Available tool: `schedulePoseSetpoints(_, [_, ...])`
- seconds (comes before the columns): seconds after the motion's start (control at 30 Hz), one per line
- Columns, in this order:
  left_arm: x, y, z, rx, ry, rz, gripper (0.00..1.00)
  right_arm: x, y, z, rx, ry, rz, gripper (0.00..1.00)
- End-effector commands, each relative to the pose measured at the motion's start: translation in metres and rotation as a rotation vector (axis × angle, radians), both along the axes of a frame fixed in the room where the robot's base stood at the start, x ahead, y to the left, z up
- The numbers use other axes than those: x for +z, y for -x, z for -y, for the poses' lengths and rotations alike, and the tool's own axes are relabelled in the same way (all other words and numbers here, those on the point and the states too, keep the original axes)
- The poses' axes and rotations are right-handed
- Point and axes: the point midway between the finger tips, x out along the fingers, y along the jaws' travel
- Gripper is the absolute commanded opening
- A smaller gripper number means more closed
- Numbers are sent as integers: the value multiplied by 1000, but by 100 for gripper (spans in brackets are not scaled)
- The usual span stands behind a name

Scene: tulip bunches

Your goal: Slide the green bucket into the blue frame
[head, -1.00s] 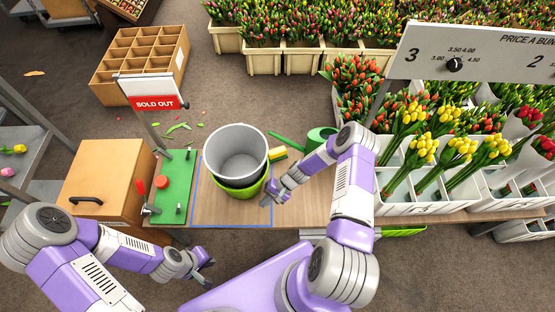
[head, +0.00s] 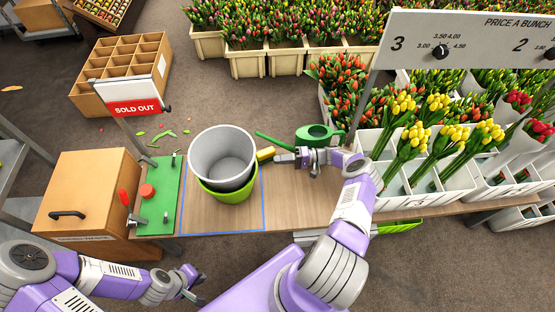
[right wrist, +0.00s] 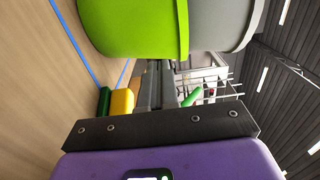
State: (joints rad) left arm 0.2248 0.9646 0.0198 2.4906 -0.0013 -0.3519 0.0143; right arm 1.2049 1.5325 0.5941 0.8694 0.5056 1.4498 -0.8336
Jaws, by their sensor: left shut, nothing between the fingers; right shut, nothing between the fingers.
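The green bucket (head: 226,192) stands upright on the wooden table with a grey bucket (head: 220,152) nested in it. The blue frame (head: 264,205) is a thin outline on the tabletop around it; the green bucket appears to stand inside, near its right line, though its far side is hidden. In the right wrist view the green bucket (right wrist: 135,25) is close beside the fingers, and a blue line (right wrist: 75,45) runs past its base. My right gripper (head: 282,157) is shut and empty, right of the bucket. My left gripper (head: 194,284) is shut and empty, in front of the table.
A yellow-and-green sponge (head: 265,154) and a green watering can (head: 314,135) are close to my right gripper. A green board (head: 160,205) with a red knob lies left of the frame, beside a wooden box (head: 90,200). White flower trays (head: 400,205) stand at right.

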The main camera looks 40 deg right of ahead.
Motion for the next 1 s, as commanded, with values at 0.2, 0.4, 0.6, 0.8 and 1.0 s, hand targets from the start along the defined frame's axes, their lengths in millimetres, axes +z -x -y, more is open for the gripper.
schedulePoseSetpoints(0.2, [4,0,0,0,0,0,0,1,-21,-37,3,-3,-1,0])
schedulePoseSetpoints(0.4, [3,0,0,0,0,0,0,0,-34,-59,2,-1,-2,0])
schedulePoseSetpoints(0.6, [3,0,0,0,0,0,0,0,-38,-64,1,1,-3,0])
schedulePoseSetpoints(0.8, [3,0,0,0,0,0,0,0,-38,-64,1,0,-4,0])
schedulePoseSetpoints(1.0, [13,0,0,0,0,0,0,2,-30,-63,-17,-1,-5,0])
